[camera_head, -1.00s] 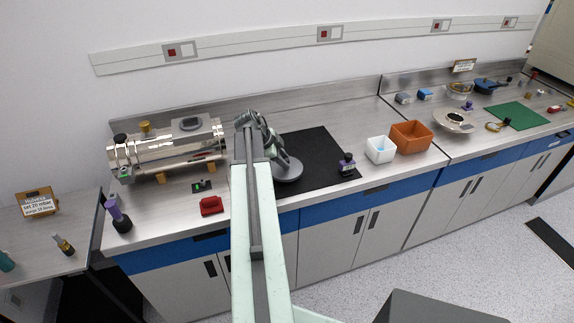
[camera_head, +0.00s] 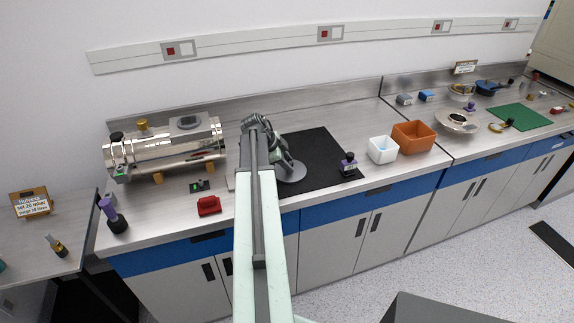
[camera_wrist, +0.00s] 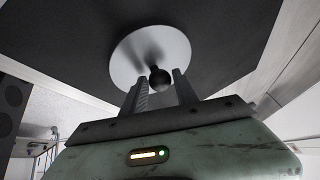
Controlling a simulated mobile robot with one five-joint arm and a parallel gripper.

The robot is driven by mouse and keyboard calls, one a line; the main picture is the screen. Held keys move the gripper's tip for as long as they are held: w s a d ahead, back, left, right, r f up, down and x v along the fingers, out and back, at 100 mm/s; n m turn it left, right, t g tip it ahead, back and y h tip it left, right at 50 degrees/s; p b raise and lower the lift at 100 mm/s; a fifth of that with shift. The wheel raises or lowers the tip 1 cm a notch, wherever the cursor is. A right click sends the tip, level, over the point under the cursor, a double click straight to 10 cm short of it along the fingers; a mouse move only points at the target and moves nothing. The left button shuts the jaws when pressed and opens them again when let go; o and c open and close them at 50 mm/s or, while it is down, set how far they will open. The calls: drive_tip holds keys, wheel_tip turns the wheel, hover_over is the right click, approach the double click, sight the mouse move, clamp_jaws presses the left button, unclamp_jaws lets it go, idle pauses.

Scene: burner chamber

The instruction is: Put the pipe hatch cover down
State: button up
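The pipe hatch cover, a pale grey disc (camera_head: 291,173) with a black round knob (camera_wrist: 160,78), lies on the black mat (camera_head: 318,150), near its left front part. In the wrist view the disc (camera_wrist: 128,52) shows against the dark mat. My gripper (camera_wrist: 160,80) is at the knob, one finger on each side, with narrow gaps showing, so it looks open. In the head view my gripper (camera_head: 277,158) is partly hidden by my arm and sits just above the disc. The shiny pipe chamber (camera_head: 160,152) stands to the left with a grey oval (camera_head: 188,122) on top.
A red object (camera_head: 208,205) lies near the front edge, left of my arm. The mat behind the disc is clear.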

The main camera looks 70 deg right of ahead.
drive_tip(key=shift+o, duration=0.8)
drive_tip(key=shift+r, duration=0.2)
drive_tip(key=p+v, duration=1)
drive_tip(key=v, duration=0.2)
drive_tip(key=shift+f, duration=0.1)
